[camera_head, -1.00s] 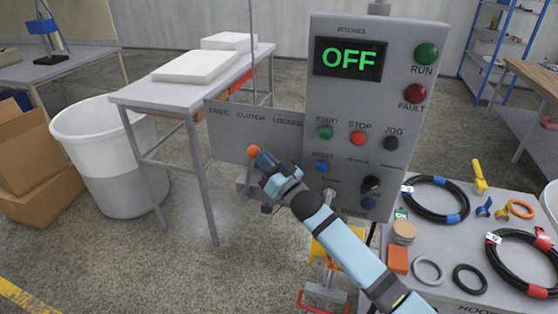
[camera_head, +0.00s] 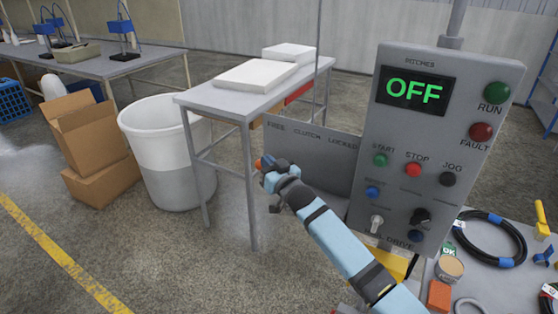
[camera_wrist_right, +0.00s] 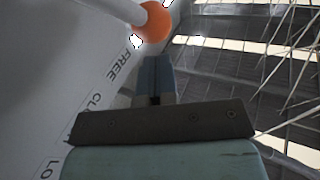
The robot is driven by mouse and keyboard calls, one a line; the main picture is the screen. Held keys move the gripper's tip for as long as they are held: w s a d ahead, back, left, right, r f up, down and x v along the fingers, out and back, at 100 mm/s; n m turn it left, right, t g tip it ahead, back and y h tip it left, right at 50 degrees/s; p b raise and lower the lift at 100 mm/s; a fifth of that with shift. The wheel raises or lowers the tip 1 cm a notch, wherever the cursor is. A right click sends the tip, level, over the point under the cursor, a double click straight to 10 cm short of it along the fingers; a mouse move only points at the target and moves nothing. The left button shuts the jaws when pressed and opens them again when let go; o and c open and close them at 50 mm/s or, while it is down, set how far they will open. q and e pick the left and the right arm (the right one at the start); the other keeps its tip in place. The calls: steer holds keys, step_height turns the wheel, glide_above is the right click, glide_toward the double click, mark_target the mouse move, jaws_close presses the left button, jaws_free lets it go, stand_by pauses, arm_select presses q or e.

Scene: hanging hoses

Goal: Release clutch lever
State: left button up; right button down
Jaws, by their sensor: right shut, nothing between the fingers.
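The clutch lever's orange ball knob (camera_head: 259,163) is at the left, FREE end of the grey plate (camera_head: 325,160) marked FREE, CLUTCH and LOCKED. In the right wrist view the knob (camera_wrist_right: 153,20) sits on a pale shaft (camera_wrist_right: 122,8), near the word FREE. My right gripper (camera_head: 268,165) is shut and empty, right beside the knob on its right side. In the wrist view its closed fingers (camera_wrist_right: 155,75) point at the knob; I cannot tell if they touch. The gripper hides part of the lever in the head view. My left gripper is not in view.
The control panel (camera_head: 440,150) reads OFF. A grey table (camera_head: 225,107) and a white bin (camera_head: 165,150) stand behind the lever to the left. A bench with hoses (camera_head: 490,240) is at the lower right. Open floor lies left of my arm.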

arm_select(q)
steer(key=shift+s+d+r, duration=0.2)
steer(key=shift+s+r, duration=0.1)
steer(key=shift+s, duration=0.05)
arm_select(e)
steer(key=shift+w+a+f+n+g, duration=0.2)
steer(key=shift+a+n+g, duration=0.1)
steer(key=shift+a+g, duration=0.15)
steer(key=shift+s+f, duration=0.15)
steer(key=shift+h, duration=0.3)
